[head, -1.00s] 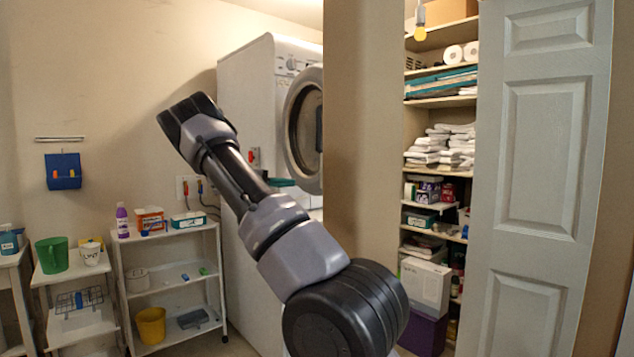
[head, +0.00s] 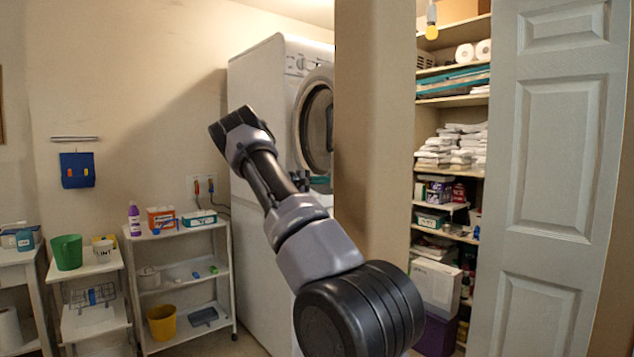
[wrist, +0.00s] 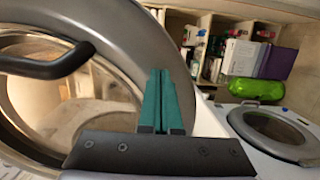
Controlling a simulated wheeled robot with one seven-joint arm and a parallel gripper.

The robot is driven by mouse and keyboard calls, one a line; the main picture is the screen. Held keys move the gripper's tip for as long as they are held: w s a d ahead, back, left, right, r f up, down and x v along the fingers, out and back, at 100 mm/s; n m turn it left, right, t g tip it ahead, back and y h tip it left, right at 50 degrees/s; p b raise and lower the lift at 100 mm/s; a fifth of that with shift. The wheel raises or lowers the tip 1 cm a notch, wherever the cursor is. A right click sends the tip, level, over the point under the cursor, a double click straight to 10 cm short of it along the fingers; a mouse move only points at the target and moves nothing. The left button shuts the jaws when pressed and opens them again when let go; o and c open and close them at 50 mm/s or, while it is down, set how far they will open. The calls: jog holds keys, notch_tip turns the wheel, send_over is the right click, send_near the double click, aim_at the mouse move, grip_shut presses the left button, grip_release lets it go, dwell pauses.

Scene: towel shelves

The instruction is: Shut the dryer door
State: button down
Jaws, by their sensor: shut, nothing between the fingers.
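The dryer door (head: 300,122) is a round grey ring with dark glass on the upper front of the white dryer (head: 258,125). It stands out from the dryer's front, and the beige pillar hides its right part. In the wrist view the door's ring (wrist: 130,40) fills the left side, with a black handle (wrist: 45,65) across it. My gripper (wrist: 160,72) is shut and empty, its teal fingers side by side over the ring's edge in the picture. I cannot tell whether they touch it. In the head view the fingers show only partly, low by the door.
A beige pillar (head: 372,120) stands close to the dryer's right. Beyond it are closet shelves (head: 455,102) and a white panelled door (head: 550,150). White racks (head: 180,240) stand left of the dryer. A second round machine door (wrist: 280,130) shows in the wrist view.

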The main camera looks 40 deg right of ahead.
jog(key=shift+d, duration=0.35)
jog(key=shift+d, duration=0.1)
